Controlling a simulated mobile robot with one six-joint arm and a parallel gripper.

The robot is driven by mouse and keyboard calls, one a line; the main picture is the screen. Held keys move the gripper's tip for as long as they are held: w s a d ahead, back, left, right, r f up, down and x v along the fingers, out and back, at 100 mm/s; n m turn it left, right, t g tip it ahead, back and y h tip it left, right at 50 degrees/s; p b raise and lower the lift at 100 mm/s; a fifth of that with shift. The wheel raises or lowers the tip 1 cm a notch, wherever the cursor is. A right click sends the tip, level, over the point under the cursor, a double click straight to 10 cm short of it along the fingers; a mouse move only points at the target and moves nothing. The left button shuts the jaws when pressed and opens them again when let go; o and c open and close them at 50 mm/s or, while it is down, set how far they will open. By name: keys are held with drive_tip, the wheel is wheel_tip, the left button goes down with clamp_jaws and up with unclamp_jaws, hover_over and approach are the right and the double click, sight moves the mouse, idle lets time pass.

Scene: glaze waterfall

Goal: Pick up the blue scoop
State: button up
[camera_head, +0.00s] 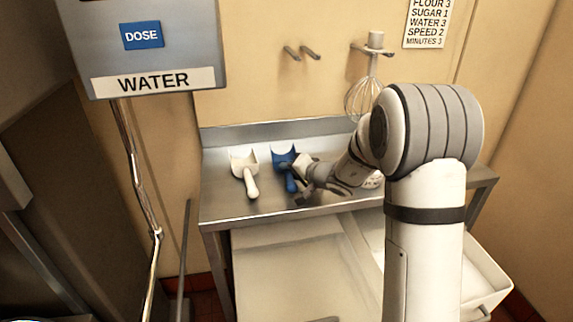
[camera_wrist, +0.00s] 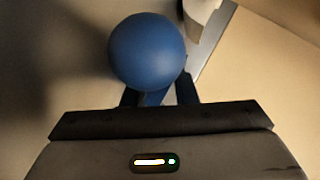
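The blue scoop (camera_head: 284,159) lies on the steel table, its bowl toward the back and its handle toward the front. My gripper (camera_head: 297,190) is low over the table at the handle, coming in from the right. In the wrist view, the round blue handle end (camera_wrist: 147,52) is large and close, in front of my gripper (camera_wrist: 160,95). The two dark fingers stand on either side of a strip of blue handle. The ball hides much of the fingers, so I cannot tell whether they press on it. The scoop's bowl is not clear in the wrist view.
A white scoop (camera_head: 247,172) lies on the table (camera_head: 222,205) just left of the blue one. A whisk (camera_head: 364,98) hangs on the back wall beside hooks (camera_head: 301,52). A water dispenser (camera_head: 150,45) is at upper left. A white bin (camera_head: 485,285) sits below right.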

drive_tip(key=shift+c, duration=0.5)
clamp_jaws()
wheel_tip(320, 180, up, 10)
